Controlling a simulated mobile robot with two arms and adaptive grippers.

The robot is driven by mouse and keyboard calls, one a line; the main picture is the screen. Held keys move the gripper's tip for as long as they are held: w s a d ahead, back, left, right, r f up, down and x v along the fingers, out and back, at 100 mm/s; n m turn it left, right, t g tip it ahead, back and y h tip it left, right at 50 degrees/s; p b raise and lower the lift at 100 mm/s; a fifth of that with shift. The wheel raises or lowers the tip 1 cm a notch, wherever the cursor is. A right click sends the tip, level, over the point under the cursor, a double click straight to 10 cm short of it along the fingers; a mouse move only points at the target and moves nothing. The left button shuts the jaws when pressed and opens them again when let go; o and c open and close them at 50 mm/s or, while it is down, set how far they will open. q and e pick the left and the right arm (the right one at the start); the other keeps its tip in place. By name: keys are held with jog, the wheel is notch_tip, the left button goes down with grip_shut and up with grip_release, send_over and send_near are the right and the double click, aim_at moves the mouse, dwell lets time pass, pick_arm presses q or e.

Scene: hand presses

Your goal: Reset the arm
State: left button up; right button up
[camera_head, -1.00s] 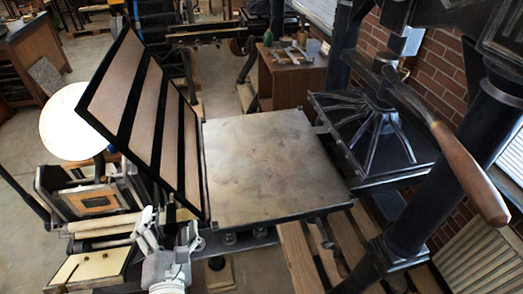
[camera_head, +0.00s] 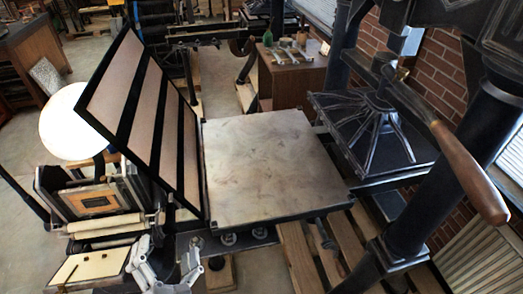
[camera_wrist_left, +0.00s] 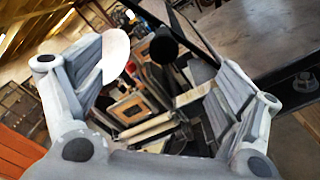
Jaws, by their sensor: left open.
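My left gripper (camera_head: 168,255) is at the bottom of the head view, open and empty, with its fingers spread. In the left wrist view its two grey fingers (camera_wrist_left: 150,78) stand wide apart with nothing between them. It is in front of the small press with the white disc (camera_head: 70,122) and to the lower left of the large hand press's flat bed (camera_head: 268,165). The hinged frame (camera_head: 145,105) with dark bars stands tilted up at the bed's left edge. My right gripper is not in view.
The press's dark platen (camera_head: 375,130) and long lever with a wooden handle (camera_head: 468,172) stand at right. A thick dark post (camera_head: 425,185) rises beside them. A wooden cabinet (camera_head: 290,80) stands behind the bed. Wooden pallet slats (camera_head: 298,258) lie below.

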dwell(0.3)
pick_arm(q)
jog(key=s+a+f+n+g+h+b, duration=0.1)
jog(key=s+f+n+g+b, duration=0.3)
jog(key=f, duration=1.1)
jog(key=a+f+n+g+h+b, duration=0.1)
jog(key=f+n+g, duration=0.35)
jog(key=f, duration=1.15)
jog(key=s+f+n+g+h+b, duration=0.1)
jog(key=s+f+n+b, duration=0.15)
jog(key=f+n, duration=0.85)
jog(key=s+f+n+g+h+b, duration=0.1)
jog(key=s+f+n+g+b, duration=0.1)
jog(key=s+f+n, duration=0.4)
jog(key=s+f+n+g+b, duration=0.2)
jog(key=s+f+n, duration=0.4)
jog(key=f, duration=0.6)
jog(key=s+f+n+g+h+b, duration=0.1)
jog(key=s+f+n+g+b, duration=0.1)
jog(key=s+f+n, duration=0.4)
notch_tip(320, 180, down, 4)
jog(key=shift+s+d+f+n+g+h, duration=0.1)
jog(key=shift+s+d+n+g+h, duration=0.2)
jog(key=shift+n, duration=0.55)
jog(key=shift+a, duration=0.1)
